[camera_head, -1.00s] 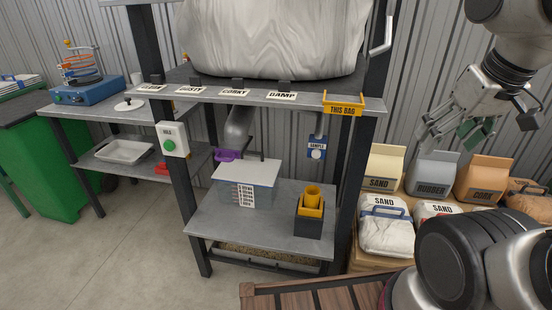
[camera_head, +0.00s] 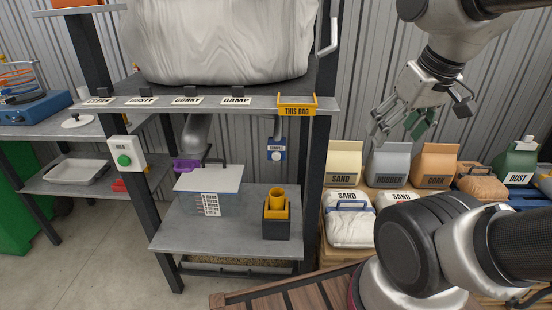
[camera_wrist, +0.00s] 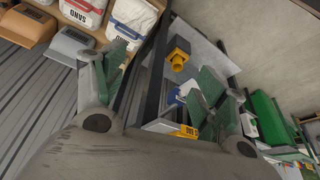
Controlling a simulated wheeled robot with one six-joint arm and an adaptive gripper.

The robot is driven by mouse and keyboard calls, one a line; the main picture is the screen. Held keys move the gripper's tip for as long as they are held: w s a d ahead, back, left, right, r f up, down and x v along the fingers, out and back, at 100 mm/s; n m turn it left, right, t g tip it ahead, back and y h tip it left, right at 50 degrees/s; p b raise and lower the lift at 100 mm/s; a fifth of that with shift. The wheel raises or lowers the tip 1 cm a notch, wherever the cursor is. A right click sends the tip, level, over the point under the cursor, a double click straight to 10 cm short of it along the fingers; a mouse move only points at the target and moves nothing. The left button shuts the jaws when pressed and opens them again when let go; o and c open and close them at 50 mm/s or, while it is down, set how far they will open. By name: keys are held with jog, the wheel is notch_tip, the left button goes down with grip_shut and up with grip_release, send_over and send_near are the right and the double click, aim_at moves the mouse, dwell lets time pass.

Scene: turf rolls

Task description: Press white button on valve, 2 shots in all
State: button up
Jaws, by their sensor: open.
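The valve is a small blue box labelled SAMPLE with a white round button (camera_head: 276,155), hanging under the shelf's right end below the yellow THIS BAG holder (camera_head: 297,105). A thin pipe runs down to it. My gripper (camera_head: 398,131) is open and empty, in the air to the right of the valve and well apart from it, above the bags. In the wrist view my gripper (camera_wrist: 155,90) has its green-padded fingers spread. The valve (camera_wrist: 186,92) shows partly there, beside the right finger. A yellow cup (camera_head: 277,199) in a black holder stands on the lower shelf below the valve.
A green-button box (camera_head: 125,157) is on the left post. Several bags, such as the rubber bag (camera_head: 389,164), stand at right. The dark right post (camera_head: 318,165) stands between valve and gripper.

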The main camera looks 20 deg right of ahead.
grip_shut()
dwell(1.3)
